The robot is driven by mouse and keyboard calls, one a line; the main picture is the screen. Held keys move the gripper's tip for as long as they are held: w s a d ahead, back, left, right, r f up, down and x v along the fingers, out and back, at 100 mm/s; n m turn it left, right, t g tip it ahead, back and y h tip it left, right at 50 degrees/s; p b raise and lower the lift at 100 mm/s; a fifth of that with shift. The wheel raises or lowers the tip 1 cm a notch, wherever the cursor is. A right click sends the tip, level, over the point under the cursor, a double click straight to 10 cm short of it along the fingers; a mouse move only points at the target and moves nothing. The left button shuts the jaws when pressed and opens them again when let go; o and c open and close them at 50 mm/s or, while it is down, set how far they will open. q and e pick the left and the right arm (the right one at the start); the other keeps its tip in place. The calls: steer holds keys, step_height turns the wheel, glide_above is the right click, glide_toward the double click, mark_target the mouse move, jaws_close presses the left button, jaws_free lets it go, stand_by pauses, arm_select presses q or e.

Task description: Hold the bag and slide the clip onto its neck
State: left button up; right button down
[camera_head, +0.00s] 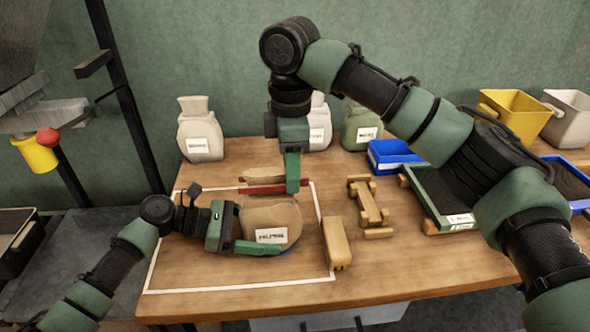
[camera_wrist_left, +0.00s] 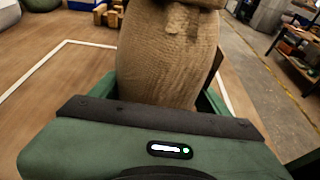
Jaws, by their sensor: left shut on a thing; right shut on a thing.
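A brown burlap bag (camera_head: 265,220) with a white label sits inside a white outline on the wooden table. My left gripper (camera_head: 258,245) is shut on the bag's body from the left, its near finger across the front below the label; the far finger is mostly hidden. In the left wrist view the bag (camera_wrist_left: 168,55) fills the space beyond the gripper (camera_wrist_left: 160,105). My right gripper (camera_head: 292,180) points down from above and is shut on a long red clip (camera_head: 262,189) at the bag's top. I cannot tell whether the clip is around the neck or behind it.
Pale (camera_head: 200,135) and green (camera_head: 362,128) sacks stand along the back. A wooden block (camera_head: 337,245) and a wooden rack (camera_head: 367,203) are right of the bag. A blue bin (camera_head: 392,153) and a dark tray (camera_head: 440,190) lie farther right. The table in front of the bag is clear.

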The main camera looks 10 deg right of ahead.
steer(key=c, duration=0.9)
jaws_free()
steer(key=shift+o, duration=0.2)
steer(key=shift+r, duration=0.1)
step_height(320, 180, up, 12)
arm_select(q)
steer(key=o, duration=1)
